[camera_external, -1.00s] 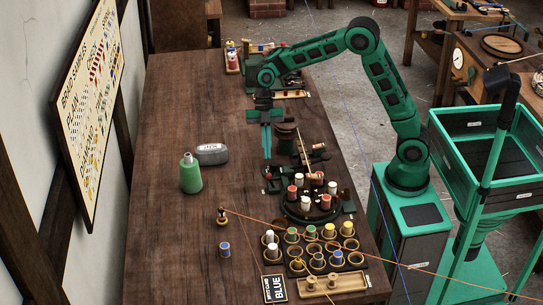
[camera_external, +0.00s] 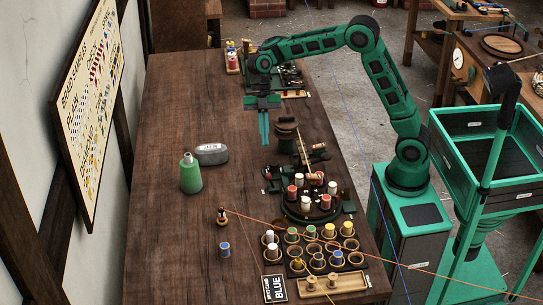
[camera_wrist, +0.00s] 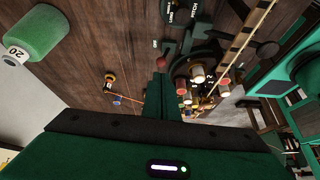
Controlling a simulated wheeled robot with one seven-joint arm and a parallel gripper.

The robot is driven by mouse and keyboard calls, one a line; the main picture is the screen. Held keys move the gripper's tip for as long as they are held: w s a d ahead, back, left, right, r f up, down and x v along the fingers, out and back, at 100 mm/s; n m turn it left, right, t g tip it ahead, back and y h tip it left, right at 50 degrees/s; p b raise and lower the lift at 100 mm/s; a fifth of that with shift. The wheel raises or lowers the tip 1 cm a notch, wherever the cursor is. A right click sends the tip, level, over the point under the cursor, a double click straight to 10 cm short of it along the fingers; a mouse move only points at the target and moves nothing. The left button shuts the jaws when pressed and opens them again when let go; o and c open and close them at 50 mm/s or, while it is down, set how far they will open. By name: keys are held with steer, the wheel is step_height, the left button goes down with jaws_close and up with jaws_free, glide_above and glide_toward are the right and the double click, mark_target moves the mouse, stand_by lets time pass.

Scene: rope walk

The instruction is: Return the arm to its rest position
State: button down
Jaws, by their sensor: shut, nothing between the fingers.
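My gripper (camera_external: 264,141) hangs fingers down above the wooden table (camera_external: 190,110), left of the dark round post and the machine with its spools. Its two green fingers are together with nothing between them. My arm reaches from its base at the right over the table's far part. In the wrist view my gripper's fingers (camera_wrist: 160,92) show closed, pointing toward the spool cluster beyond.
A round spool carrier (camera_external: 312,207) stands nearer the camera. A blue spool (camera_external: 225,249) stands on open table. A tray (camera_external: 334,285) lies at the near edge.

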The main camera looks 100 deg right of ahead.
steer(key=s+d+f+m+h, duration=0.1)
steer(key=s+d+m+h, duration=0.1)
steer(key=s+m, duration=0.9)
steer(key=s+d+f+m+h, duration=0.1)
steer(key=s+m, duration=1.1)
steer(key=s, duration=1.4)
steer(key=d+h, duration=0.1)
steer(key=h, duration=0.1)
steer(key=shift+s+m+h, duration=0.3)
